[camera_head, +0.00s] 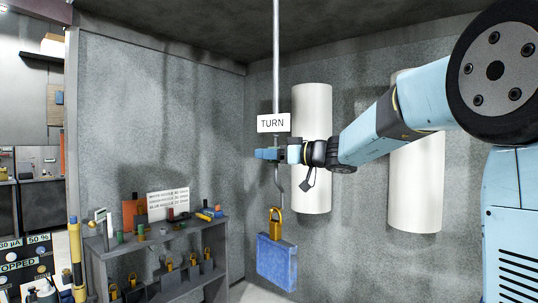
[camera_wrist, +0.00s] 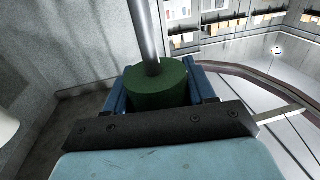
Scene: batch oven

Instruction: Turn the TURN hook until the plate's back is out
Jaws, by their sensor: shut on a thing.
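The TURN hook hangs on a long grey rod (camera_head: 276,60) from the ceiling, with a white TURN sign (camera_head: 273,123) on it. Its hook end (camera_head: 281,190) carries a blue plate (camera_head: 277,262) by a yellow loop (camera_head: 275,224). One broad blue face of the plate shows in the head view; its other side is hidden. My gripper (camera_head: 268,154) is at the rod just below the sign. In the wrist view my gripper (camera_wrist: 160,88) is shut around a dark green grip (camera_wrist: 158,86) at the foot of the rod (camera_wrist: 145,35).
Two white cylinders (camera_head: 311,150) (camera_head: 415,190) stand at the back wall, behind my arm. A grey rack (camera_head: 165,250) with several yellow-looped pieces and small coloured items stands at the left. A yellow post (camera_head: 75,255) is at far left. Open air surrounds the hanging plate.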

